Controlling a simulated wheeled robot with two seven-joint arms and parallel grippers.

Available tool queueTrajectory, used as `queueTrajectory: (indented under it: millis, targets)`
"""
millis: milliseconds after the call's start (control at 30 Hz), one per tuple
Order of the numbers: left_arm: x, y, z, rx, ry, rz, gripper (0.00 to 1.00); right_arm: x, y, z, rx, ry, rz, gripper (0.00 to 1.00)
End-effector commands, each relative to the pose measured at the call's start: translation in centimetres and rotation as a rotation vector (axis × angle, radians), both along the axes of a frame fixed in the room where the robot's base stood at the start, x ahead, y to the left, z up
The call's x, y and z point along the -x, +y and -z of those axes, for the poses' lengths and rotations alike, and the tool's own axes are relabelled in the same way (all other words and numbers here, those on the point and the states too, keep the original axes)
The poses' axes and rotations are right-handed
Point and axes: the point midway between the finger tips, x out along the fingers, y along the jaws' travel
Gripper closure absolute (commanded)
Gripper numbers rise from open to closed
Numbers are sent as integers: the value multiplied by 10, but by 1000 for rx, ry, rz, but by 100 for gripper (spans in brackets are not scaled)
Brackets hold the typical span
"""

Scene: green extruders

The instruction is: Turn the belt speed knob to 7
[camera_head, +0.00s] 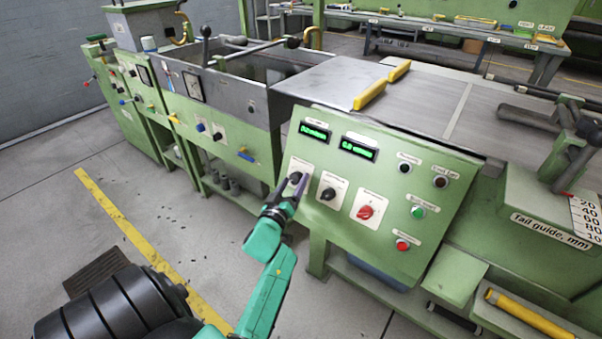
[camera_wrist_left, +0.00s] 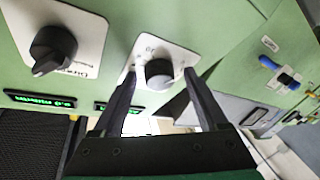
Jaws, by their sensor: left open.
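A sloped green control panel (camera_head: 375,190) carries a row of knobs below two green-lit displays. The leftmost knob (camera_head: 296,176) is dark on a white plate; in the wrist view a round knob (camera_wrist_left: 160,73) sits between my fingertips. My left gripper (camera_head: 297,185) is open, its fingers (camera_wrist_left: 155,82) on either side of this knob; whether they touch it is unclear. A black knob (camera_head: 328,193) is beside it; a black pointer knob (camera_wrist_left: 52,48) shows in the wrist view. The plate labels are too small to read, so I cannot tell which is belt speed. My right gripper is not in view.
A red knob (camera_head: 365,211), a green button (camera_head: 417,212) and a red button (camera_head: 402,245) are farther right on the panel. The left display (camera_head: 314,132) and right display (camera_head: 358,149) are above. Open floor with a yellow line (camera_head: 140,240) lies left.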

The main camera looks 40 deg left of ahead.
Motion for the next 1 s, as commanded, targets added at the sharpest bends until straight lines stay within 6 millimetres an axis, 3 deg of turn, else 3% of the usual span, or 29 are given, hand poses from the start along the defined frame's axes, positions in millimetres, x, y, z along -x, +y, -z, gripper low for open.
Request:
queueTrajectory:
  millis: [233,267,400,467,1000]
  targets:
    - [0,0,0,0,0,-1,24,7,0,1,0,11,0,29]
    - [0,0,0,0,0,-1,28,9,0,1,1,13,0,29]
    - [0,0,0,0,0,0,82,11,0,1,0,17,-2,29]
    - [0,0,0,0,0,0,100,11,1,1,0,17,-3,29]
    - [1,1,1,-122,5,49,100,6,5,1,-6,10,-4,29]
